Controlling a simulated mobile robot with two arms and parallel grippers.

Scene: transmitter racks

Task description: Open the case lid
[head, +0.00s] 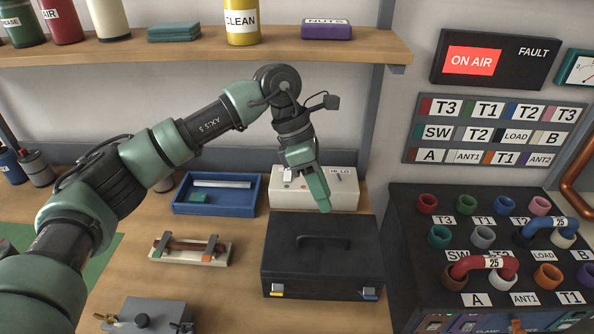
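The black case (322,260) lies on the workbench with its lid down. A dark handle (323,241) lies on top of the lid. At its front edge are a latch with a yellow mark (277,291) and a latch with a blue and yellow mark (369,294). My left gripper (323,207) points down above the rear of the case, apart from the handle. Its green fingers overlap in this view, so I cannot tell whether they are open, and I see nothing held. My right gripper is out of view.
A white HI/LO box (343,186) stands behind the case, and a blue tray (218,207) is at the back left. A wooden fixture (190,252) and a grey box (146,318) are to the left. A dark patch panel (410,250) stands close on the right.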

